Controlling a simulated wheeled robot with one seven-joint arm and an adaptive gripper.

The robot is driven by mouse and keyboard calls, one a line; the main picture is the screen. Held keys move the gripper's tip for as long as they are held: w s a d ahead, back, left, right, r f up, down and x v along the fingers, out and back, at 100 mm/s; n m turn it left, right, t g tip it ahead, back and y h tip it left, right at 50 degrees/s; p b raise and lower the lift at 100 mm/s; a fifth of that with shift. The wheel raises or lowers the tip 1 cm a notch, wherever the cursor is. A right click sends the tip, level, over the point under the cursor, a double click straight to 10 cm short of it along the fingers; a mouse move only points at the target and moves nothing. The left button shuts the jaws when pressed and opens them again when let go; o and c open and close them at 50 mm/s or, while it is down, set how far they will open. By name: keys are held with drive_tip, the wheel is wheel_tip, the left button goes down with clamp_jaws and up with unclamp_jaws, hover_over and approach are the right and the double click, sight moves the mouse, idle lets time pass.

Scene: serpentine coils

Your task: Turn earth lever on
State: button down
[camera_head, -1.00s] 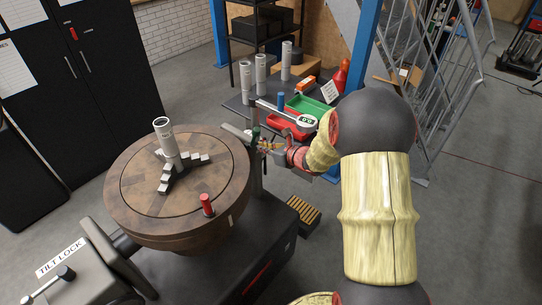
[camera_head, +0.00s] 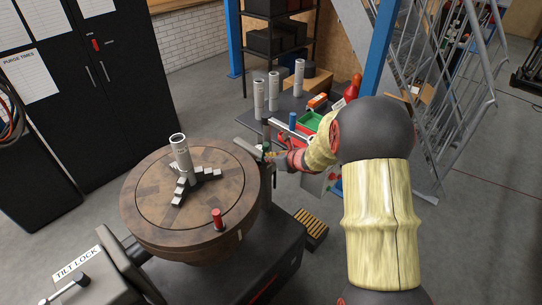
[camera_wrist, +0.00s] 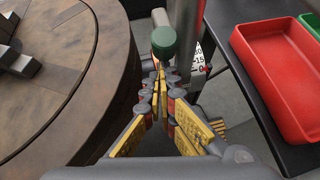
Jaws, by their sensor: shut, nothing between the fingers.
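A dark green round knob (camera_wrist: 164,42) shows in the wrist view beside a grey metal post, just beyond my fingertips; no label on it is readable, so I cannot tell if it is the earth lever. My gripper (camera_wrist: 158,75) is shut with nothing between its yellow-padded fingers. Its tips point at the knob and look close to it, but I cannot tell if they touch. In the head view my gripper (camera_head: 271,156) is at the right edge of the round wooden turntable (camera_head: 145,220), by the post, and is partly hidden there.
A grey tube (camera_head: 181,155) stands on a stepped support on the turntable, with a red knob (camera_head: 217,219) near its front. A red tray (camera_wrist: 280,75) on a dark table lies to the right in the wrist view. A TILT LOCK box (camera_head: 85,280) stands at lower left.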

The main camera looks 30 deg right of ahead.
drive_tip(key=g+p, duration=0.1)
drive_tip(key=p, duration=0.2)
drive_tip(key=w+r+p, duration=0.1)
drive_tip(key=p, duration=0.2)
drive_tip(key=shift+w+a+r+g, duration=0.15)
drive_tip(key=shift+a+g, duration=0.1)
drive_tip(key=shift+g, duration=0.15)
drive_tip(key=shift+h+p, duration=0.3)
drive_tip(key=shift+p, duration=0.05)
drive_tip(key=shift+f, duration=0.25)
